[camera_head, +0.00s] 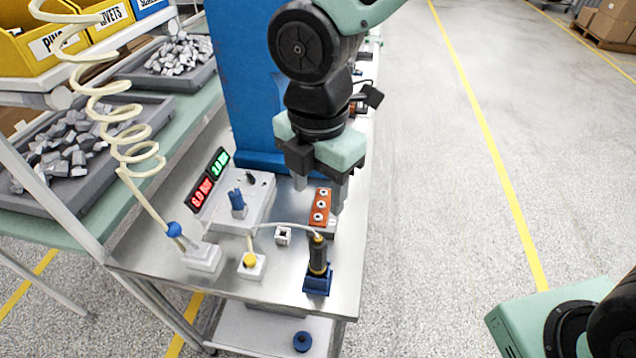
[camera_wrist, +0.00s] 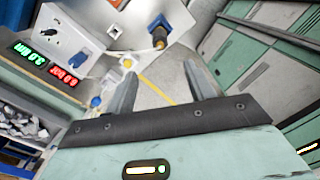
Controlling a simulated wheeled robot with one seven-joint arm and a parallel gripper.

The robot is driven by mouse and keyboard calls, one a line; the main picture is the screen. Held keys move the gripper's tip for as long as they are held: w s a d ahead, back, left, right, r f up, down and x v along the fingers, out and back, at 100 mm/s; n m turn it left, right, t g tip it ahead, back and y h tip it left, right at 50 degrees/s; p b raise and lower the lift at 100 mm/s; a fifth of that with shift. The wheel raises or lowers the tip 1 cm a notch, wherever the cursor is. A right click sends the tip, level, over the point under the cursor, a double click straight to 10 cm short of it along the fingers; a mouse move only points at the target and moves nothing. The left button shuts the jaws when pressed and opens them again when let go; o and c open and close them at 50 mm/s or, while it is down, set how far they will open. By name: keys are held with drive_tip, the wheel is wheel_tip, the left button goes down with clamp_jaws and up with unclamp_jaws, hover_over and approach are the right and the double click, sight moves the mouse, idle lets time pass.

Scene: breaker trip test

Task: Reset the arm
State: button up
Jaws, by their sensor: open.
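My gripper (camera_head: 319,192) hangs above the steel bench (camera_head: 335,290), fingers pointing down and spread. In the head view its fingers overlap an orange block (camera_head: 320,207) with several round terminals; contact cannot be told. My gripper also shows in the wrist view (camera_wrist: 160,72), with nothing between its fingers. A grey test unit (camera_head: 262,197) with a blue lever (camera_head: 238,203) stands to its left. A dark probe with a yellow band (camera_head: 318,255) stands upright in a blue holder (camera_head: 317,284), in front of my gripper and apart from it.
Red (camera_head: 201,193) and green (camera_head: 219,162) displays stand left of the unit. A yellow button (camera_head: 249,260) and a coiled cream cable (camera_head: 127,150) are nearby. A blue column (camera_head: 245,80) rises behind. Left racks hold metal parts. The floor right of the bench (camera_head: 430,200) is clear.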

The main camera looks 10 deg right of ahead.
idle(0.4)
drive_tip(key=s+d+m+b, duration=0.1)
drive_tip(key=s+d+m, duration=0.3)
drive_tip(key=m, duration=0.5)
drive_tip(key=s+d+f+m+b, duration=0.1)
drive_tip(key=s+d+m+b, duration=0.1)
drive_tip(key=s+d+m, duration=0.2)
drive_tip(key=s+m, duration=0.3)
drive_tip(key=m, duration=0.2)
drive_tip(key=shift+s+f+y, duration=0.15)
drive_tip(key=shift+f+y, duration=0.1)
drive_tip(key=shift+y, duration=0.05)
